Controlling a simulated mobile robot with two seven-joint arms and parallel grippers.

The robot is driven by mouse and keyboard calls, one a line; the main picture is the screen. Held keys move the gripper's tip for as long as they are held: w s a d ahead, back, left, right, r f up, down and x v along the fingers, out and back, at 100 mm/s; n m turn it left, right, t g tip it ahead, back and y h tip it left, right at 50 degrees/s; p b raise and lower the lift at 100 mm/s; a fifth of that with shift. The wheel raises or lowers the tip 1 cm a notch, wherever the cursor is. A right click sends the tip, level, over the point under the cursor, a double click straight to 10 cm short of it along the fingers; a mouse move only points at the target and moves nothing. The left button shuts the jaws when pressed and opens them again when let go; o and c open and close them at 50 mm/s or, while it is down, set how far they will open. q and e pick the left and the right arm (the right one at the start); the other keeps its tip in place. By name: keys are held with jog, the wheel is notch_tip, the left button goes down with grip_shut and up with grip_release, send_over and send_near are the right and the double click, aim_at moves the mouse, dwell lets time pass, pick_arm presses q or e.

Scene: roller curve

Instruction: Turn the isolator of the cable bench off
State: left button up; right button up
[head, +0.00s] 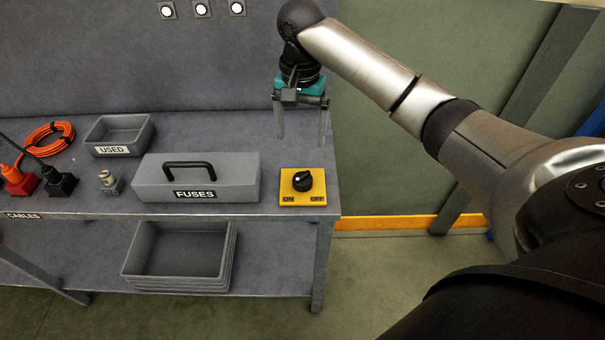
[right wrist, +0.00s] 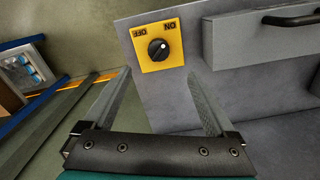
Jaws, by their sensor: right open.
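The isolator is a yellow plate (head: 318,199) with a round black knob (head: 303,181) at the front right of the cable bench (head: 255,140). ON is printed at the plate's left and OFF at its right. The knob's white mark sits on the ON side. In the right wrist view the isolator (right wrist: 147,60) appears upside down, its mark towards ON. My right gripper (head: 302,140) is open and empty, fingers pointing down, above and apart from the knob. It also shows in the right wrist view (right wrist: 160,75). My left gripper is out of view.
A grey FUSES box (head: 245,180) with a black handle stands left of the isolator. A USED tray (head: 118,143), orange cable (head: 47,138) and plugs lie further left. A grey bin (head: 180,270) sits on the lower shelf. The bench ends just right of the isolator.

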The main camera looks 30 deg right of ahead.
aim_at(303, 176)
jog(key=f, duration=0.4)
jog(key=f+b, duration=0.1)
jog(key=f, duration=0.4)
jog(key=f+b, duration=0.1)
jog(key=f, duration=0.4)
jog(key=shift+w+d+f, duration=0.1)
jog(key=shift+d+f, duration=0.15)
jog(key=shift+d, duration=0.05)
